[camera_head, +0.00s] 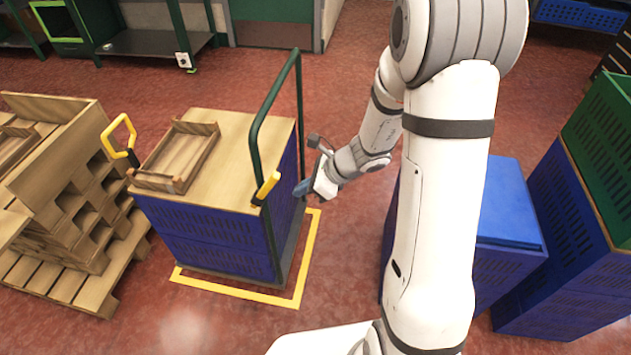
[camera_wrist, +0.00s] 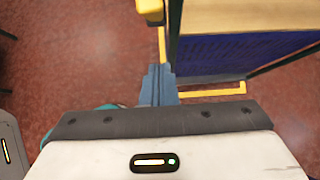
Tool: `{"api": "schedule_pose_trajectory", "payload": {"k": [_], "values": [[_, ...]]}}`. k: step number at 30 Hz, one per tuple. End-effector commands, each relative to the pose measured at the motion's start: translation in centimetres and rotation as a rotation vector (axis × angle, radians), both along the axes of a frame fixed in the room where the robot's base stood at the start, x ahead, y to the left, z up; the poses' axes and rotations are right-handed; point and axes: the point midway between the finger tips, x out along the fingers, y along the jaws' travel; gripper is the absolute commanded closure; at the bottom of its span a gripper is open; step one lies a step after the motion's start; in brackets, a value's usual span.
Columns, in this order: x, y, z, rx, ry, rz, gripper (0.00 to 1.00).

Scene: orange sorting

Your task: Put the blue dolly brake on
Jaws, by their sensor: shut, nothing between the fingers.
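The blue dolly load (camera_head: 215,228) is a stack of blue crates with a wooden top, standing inside a yellow floor outline. A dark green push frame (camera_head: 299,105) rises at its right side. A yellow lever (camera_head: 266,189) sits on the near post of this frame, tilted upward; yellow parts also show at the top of the wrist view (camera_wrist: 150,7). I cannot tell whether this lever is the brake. My gripper (camera_head: 301,189) is shut and empty, just right of the frame and lever. Its blue-grey fingers (camera_wrist: 158,82) point toward the dolly's side in the wrist view.
A wooden tray (camera_head: 178,155) lies on the dolly's top. A second yellow handle (camera_head: 120,136) stands at its left. Wooden pallets and boxes (camera_head: 75,215) crowd the left. Blue crates (camera_head: 555,250) stand at the right. Red floor is clear in front of the dolly.

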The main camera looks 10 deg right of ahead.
Motion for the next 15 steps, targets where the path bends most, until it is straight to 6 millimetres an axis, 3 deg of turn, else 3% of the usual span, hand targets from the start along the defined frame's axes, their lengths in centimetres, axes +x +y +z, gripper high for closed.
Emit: {"api": "schedule_pose_trajectory", "payload": {"k": [1,6,15], "values": [[0.2,0.7,-0.5,0.0,0.002,0.003,1.0],[1.0,2.7,1.3,-0.001,-0.002,0.002,1.0],[1.3,3.6,1.7,0.0,-0.001,-0.001,1.0]]}}
